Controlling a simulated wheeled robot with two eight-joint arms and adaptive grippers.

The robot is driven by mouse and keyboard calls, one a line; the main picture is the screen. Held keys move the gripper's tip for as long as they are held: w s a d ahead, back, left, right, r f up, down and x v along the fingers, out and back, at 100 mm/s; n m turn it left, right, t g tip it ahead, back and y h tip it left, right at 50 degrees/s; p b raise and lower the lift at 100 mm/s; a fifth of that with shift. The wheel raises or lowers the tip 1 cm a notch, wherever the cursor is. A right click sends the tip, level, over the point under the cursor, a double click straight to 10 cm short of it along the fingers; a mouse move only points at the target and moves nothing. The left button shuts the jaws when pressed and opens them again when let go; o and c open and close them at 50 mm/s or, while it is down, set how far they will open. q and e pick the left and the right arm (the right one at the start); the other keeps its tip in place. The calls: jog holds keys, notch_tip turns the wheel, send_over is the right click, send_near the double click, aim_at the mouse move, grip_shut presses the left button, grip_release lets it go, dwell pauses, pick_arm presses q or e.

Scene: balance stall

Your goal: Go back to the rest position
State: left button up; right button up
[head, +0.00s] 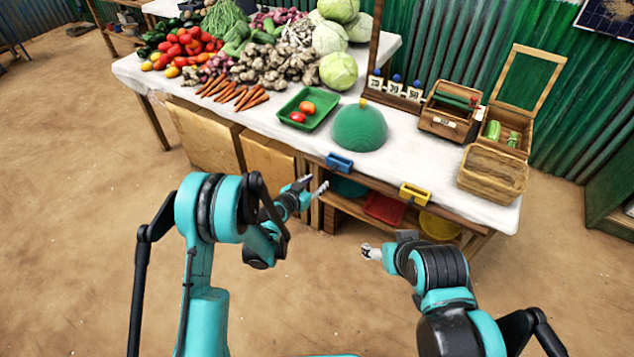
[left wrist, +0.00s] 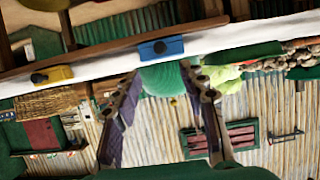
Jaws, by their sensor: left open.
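My left gripper (head: 312,187) is in front of the stall table's front edge, left of the blue clip, with its jaws apart and nothing between them. In the left wrist view its two fingers (left wrist: 160,75) are spread, with the green dome (left wrist: 163,78) seen behind the gap. My right gripper (head: 371,252) is lower and to the right, over the floor in front of the table's lower shelf. It is small and partly turned away, so its jaws cannot be judged. Both grippers are apart from the table.
The white-topped table (head: 415,150) carries a green dome (head: 359,128), a green tray (head: 322,118) with tomatoes, vegetables and wooden boxes (head: 449,110). A blue clip (head: 340,162) and a yellow clip (head: 413,194) sit on its front edge. Bare floor (head: 80,200) is free at left.

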pick_arm(q)
jog(key=s+a+r+n+g+y, duration=0.1)
jog(key=s+a+r+y, duration=0.1)
jog(key=s+a+r, duration=0.55)
jog(key=s+a+r+n+g+y, duration=0.1)
jog(key=s+a+r+n, duration=0.3)
jog(key=r, duration=0.6)
jog(key=s+a+n+g+y, duration=0.1)
jog(key=s+a, duration=0.4)
jog(key=s, duration=0.6)
jog(key=s+a+g+y, duration=0.1)
jog(key=s+a+y, duration=0.2)
jog(key=s, duration=0.9)
jog(key=shift+a+n, duration=0.4)
jog(key=shift+a, duration=0.65)
